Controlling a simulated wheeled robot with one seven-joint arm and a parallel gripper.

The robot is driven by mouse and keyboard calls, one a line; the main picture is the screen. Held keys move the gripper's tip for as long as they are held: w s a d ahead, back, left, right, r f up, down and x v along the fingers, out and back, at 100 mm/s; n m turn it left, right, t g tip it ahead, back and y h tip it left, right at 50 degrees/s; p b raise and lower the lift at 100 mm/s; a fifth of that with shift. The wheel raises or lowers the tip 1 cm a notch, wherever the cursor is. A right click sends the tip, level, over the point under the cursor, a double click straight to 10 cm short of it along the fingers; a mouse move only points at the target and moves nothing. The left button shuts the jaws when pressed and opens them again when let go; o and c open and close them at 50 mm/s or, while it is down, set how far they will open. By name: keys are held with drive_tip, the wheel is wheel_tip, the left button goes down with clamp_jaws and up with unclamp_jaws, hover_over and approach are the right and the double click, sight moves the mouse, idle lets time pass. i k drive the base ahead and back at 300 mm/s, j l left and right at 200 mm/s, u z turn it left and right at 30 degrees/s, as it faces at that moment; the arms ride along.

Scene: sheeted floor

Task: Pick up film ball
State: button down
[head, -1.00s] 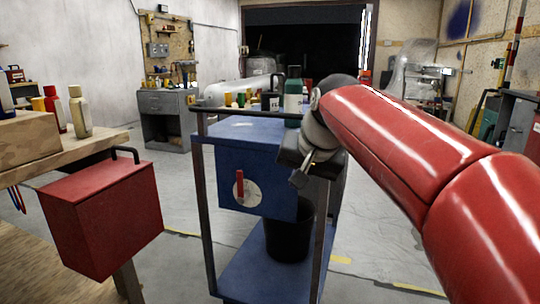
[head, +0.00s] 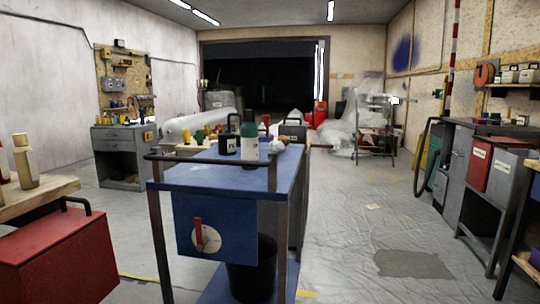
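A small whitish ball (head: 277,146), which looks like the film ball, sits on top of the blue cart (head: 210,178) near its right front edge. It is small in the head view, so its surface is hard to make out. A dark green bottle (head: 249,141) stands just left of it. My gripper is not in view.
A dark canister (head: 229,141) and several small coloured items share the cart top. A black bin (head: 250,270) sits on its lower shelf. The sheeted floor right of the cart is open.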

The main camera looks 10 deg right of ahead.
sight(278, 146)
drive_tip(key=i+l+u, duration=0.25)
drive_tip(key=i+l, duration=0.5)
drive_tip(key=l, duration=0.15)
